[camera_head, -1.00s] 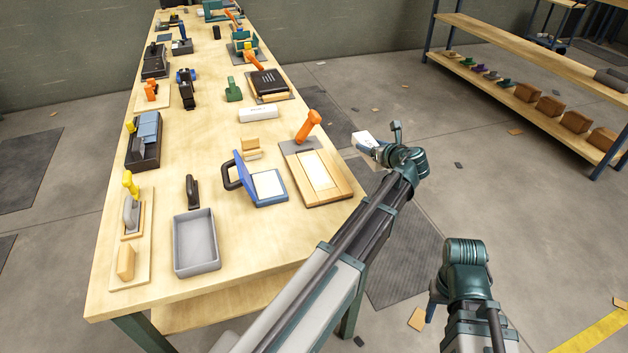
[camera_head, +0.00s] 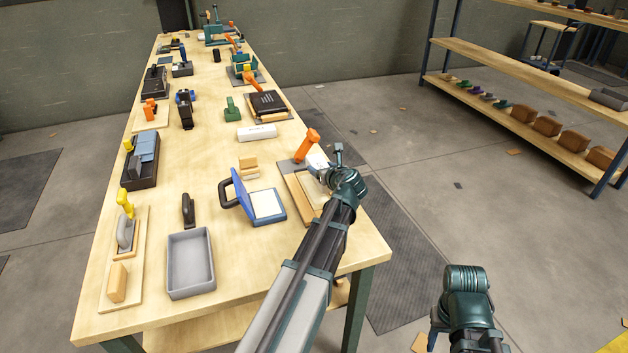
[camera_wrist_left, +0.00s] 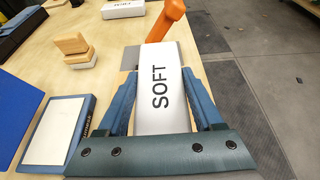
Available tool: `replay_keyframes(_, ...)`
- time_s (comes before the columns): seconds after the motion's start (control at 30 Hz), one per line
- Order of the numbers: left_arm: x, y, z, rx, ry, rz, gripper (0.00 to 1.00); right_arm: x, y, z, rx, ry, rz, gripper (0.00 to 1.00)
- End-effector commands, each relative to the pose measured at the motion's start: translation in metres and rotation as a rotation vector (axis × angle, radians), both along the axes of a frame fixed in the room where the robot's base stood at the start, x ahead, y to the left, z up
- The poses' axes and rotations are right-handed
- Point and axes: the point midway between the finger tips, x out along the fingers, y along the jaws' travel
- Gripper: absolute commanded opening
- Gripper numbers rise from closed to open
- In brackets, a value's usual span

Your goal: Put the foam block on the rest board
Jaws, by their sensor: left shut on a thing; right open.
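A white block printed SOFT (camera_wrist_left: 158,88), which I take for the foam block, is held between the blue fingers of my left gripper (camera_head: 318,168). In the head view the white block shows only partly beside my wrist. My left gripper is shut on it above the wooden board (camera_head: 296,186) with a grey plate and an orange handle, at the table's right edge. Whether the block touches this board I cannot tell. Which board is the rest board is not marked. My right gripper (camera_head: 436,326) is open over the floor, right of the table, its fingers mostly hidden.
A blue hinged press (camera_head: 262,203) stands left of the board, with small stacked wooden blocks (camera_head: 249,166) behind it. Another white block (camera_head: 257,132) lies farther back. A grey tray (camera_head: 190,262) and a yellow-handled fixture (camera_head: 124,228) stand at front left.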

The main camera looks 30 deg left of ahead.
Motion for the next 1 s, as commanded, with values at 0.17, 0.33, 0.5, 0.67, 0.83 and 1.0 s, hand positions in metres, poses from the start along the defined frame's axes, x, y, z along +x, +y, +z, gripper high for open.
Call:
replay_keyframes(0.17, -0.007, 0.009, -0.001, 0.0, 0.0, -0.001, 0.13, 0.0, 0.0, -0.001, 0.0, 0.0, 0.0, 0.5)
replay_keyframes(0.33, -0.008, 0.011, -0.001, -0.001, 0.0, -0.001, 0.13, 0.0, 0.0, -0.001, 0.0, 0.0, 0.0, 0.5)
replay_keyframes(0.5, -0.016, 0.02, -0.011, -0.001, -0.001, 0.0, 0.13, 0.0, 0.0, -0.011, 0.0, 0.0, 0.0, 0.5)
replay_keyframes(0.67, -0.015, 0.019, -0.034, 0.0, 0.0, -0.001, 0.13, 0.0, 0.0, -0.034, 0.0, 0.0, 0.0, 0.5)
replay_keyframes(0.83, -0.014, 0.019, -0.039, 0.0, 0.0, -0.001, 0.13, 0.0, 0.0, -0.039, 0.0, 0.0, 0.0, 0.5)
replay_keyframes(1.0, -0.014, 0.019, -0.037, 0.0, 0.0, -0.001, 0.13, 0.0, 0.0, -0.037, 0.0, 0.0, 0.0, 0.5)
